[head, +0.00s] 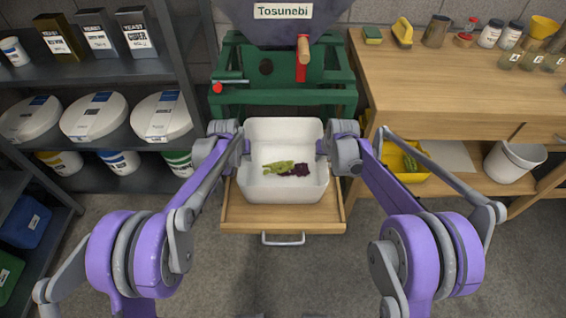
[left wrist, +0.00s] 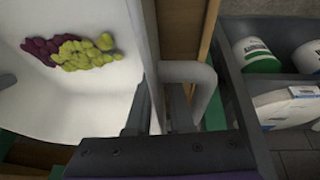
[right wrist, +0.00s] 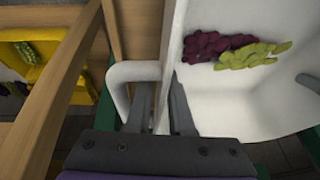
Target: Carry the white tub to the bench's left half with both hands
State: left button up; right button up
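The white tub (head: 285,192) is at the centre of the head view, over an open wooden drawer (head: 240,217); whether it rests there or is slightly raised I cannot tell. Green and dark purple grapes lie in it. My left gripper (head: 241,146) is at the tub's left wall, and my right gripper (head: 327,146) is at its right wall. In each wrist view, one finger is inside the tub and the other outside, within a pale loop handle (left wrist: 203,82) (right wrist: 122,80). Both appear closed on the tub's wall.
A green press frame (head: 285,97) stands behind the tub. Shelves (head: 100,75) stand at the left.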

pick_arm(q)
grip_shut()
pick_arm(e)
grip_shut()
dwell(1.3)
